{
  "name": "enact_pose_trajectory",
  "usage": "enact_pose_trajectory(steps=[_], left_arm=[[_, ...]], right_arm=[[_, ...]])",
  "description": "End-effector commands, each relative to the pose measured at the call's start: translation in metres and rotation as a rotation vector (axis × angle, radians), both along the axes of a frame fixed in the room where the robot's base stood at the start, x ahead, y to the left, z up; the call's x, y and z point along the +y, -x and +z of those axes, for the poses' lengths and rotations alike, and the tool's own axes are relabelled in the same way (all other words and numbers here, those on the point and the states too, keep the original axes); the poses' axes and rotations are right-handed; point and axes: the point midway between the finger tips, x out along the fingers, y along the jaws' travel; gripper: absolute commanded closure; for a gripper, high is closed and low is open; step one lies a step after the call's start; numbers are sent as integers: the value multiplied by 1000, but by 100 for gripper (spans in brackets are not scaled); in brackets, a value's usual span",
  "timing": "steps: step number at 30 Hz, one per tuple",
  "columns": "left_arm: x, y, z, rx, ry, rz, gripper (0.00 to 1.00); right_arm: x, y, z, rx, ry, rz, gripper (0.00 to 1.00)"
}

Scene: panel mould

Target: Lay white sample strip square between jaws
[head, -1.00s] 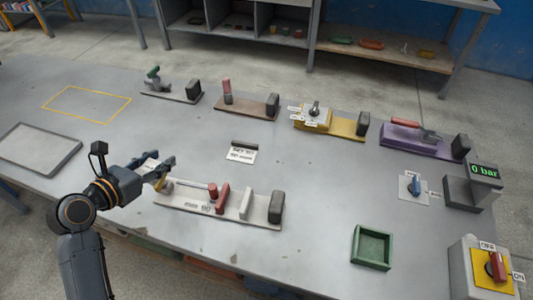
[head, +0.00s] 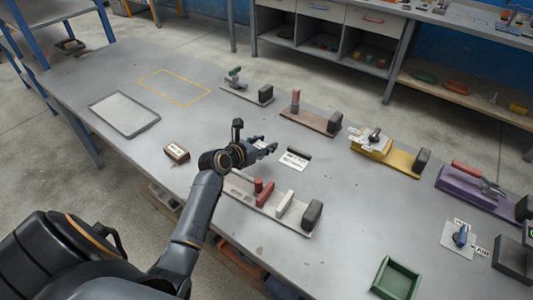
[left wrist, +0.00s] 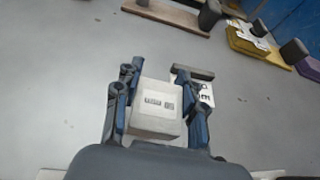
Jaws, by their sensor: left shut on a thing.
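My left gripper (head: 264,147) is over the table, behind the pale clamp board (head: 250,197) and close to the small printed card (head: 294,160). In the left wrist view, its fingers (left wrist: 158,95) are shut on a pale white piece with dark print, which I take as the white sample strip (left wrist: 158,122). Only a little of the strip shows in the head view. The pale board carries a red upright (head: 265,193), a white upright (head: 284,203) and a dark end block (head: 312,214). My forearm hides the board's left end. My right gripper is out of view.
A brown box (head: 176,151) stands left of my left gripper. Other clamp boards, brown (head: 308,121), yellow (head: 402,160) and purple (head: 470,187), stand farther back and right. A green tray (head: 397,278) is at front right. The yellow-outlined area (head: 172,87) is empty.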

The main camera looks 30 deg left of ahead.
Motion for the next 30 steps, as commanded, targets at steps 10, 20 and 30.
enact_pose_trajectory(steps=[10,20,30], left_arm=[[10,-24,-31,-1,-3,1,92],[10,-22,-57,-4,-2,2,92],[9,-22,-60,-2,-2,1,48]], right_arm=[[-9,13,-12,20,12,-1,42],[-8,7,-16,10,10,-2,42],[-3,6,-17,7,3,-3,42]])
